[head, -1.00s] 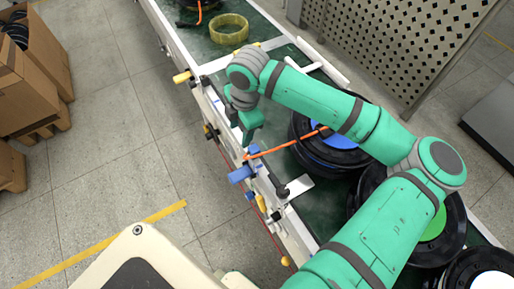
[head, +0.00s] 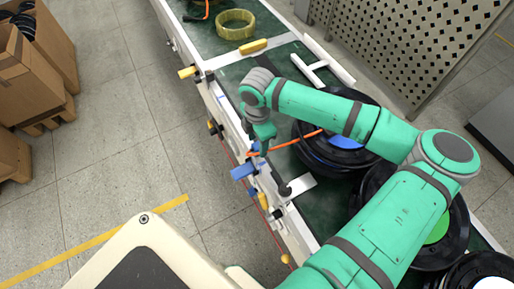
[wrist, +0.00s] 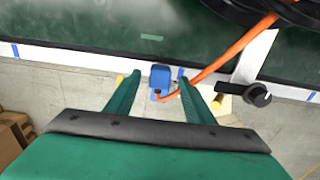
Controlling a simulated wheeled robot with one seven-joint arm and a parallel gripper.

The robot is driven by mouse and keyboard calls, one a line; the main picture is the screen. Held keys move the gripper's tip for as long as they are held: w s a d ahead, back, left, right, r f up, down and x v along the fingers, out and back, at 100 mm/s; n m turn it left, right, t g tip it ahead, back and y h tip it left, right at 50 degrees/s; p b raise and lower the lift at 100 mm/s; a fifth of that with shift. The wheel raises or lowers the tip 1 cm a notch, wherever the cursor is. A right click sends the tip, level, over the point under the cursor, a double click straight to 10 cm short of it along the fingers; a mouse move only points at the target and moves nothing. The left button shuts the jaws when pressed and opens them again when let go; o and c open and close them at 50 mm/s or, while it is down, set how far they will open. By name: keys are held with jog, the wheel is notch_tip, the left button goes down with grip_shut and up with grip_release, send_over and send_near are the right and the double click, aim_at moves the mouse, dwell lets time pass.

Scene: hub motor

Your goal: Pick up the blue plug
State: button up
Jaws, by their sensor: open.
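The blue plug (head: 243,171) is at the near edge of the conveyor in the head view, with an orange cable (head: 290,143) running from it towards a black hub motor (head: 335,150). My gripper (head: 262,146) is just above and behind the plug in that view. In the wrist view the blue plug (wrist: 161,77) lies between the two green fingers, near their tips. My gripper (wrist: 160,82) is open there, with a gap on both sides of the plug. I cannot tell how far below the fingertips the plug is.
The conveyor's white side rail (head: 225,112) carries yellow knobs and a black knob (wrist: 257,95) beside the plug. A roll of yellow tape (head: 235,24) stands farther back on the belt. Cardboard boxes (head: 40,80) are at the left; the floor between is clear.

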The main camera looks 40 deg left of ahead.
jog(key=shift+f, duration=1.2)
jog(key=c, duration=1.1)
jog(key=shift+r, duration=0.15)
